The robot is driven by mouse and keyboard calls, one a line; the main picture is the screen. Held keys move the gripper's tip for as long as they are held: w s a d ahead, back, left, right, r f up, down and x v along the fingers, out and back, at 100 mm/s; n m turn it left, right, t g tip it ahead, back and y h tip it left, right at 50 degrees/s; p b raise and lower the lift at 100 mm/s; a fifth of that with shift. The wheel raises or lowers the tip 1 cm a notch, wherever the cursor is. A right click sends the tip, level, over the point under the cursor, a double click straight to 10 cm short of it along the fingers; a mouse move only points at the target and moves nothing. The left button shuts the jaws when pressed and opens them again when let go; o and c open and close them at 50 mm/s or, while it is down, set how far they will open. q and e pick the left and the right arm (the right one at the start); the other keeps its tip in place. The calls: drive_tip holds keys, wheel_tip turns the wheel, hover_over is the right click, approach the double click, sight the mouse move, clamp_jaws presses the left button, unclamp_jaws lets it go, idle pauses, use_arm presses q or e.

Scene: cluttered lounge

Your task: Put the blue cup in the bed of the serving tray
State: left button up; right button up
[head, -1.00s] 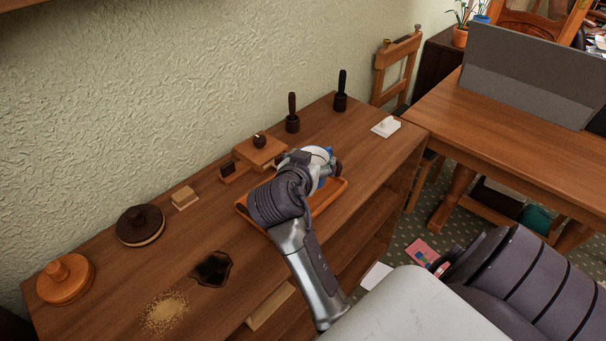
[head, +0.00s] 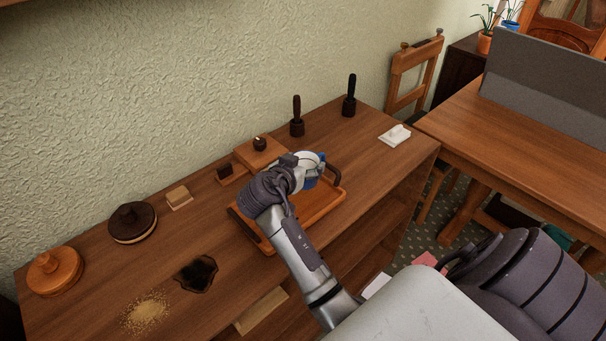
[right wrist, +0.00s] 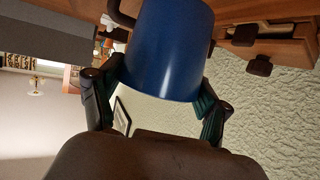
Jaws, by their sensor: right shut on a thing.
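The blue cup (right wrist: 170,50) fills the upper middle of the right wrist view, held between the two fingers of my right gripper (right wrist: 160,98). In the head view the right gripper (head: 308,170) hides most of the cup, with only bits of blue showing. The serving tray (head: 316,205) is a wooden tray with dark handles on the sideboard. The gripper and cup are over the tray's far part; whether the cup touches the bed cannot be told. My left gripper is not in view.
On the sideboard (head: 95,275) stand a wooden box with a knob (head: 262,152), two dark mallet-like tools (head: 297,118), round lidded pieces (head: 132,222) and a white dish (head: 395,135).

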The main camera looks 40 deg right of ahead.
drive_tip(key=shift+w+f, duration=0.15)
drive_tip(key=shift+f, duration=0.15)
wheel_tip(320, 180, down, 2)
drive_tip(key=shift+f, duration=0.8)
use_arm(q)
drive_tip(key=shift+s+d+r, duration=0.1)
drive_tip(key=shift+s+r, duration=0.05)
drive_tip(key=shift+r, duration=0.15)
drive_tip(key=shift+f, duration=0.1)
use_arm(e)
drive_tip(key=o, duration=0.9)
drive_tip(key=shift+f, duration=0.2)
drive_tip(key=o, duration=0.4)
drive_tip(key=shift+r, duration=0.1)
use_arm(q)
drive_tip(key=shift+p, duration=0.35)
use_arm(e)
drive_tip(key=shift+r, duration=0.2)
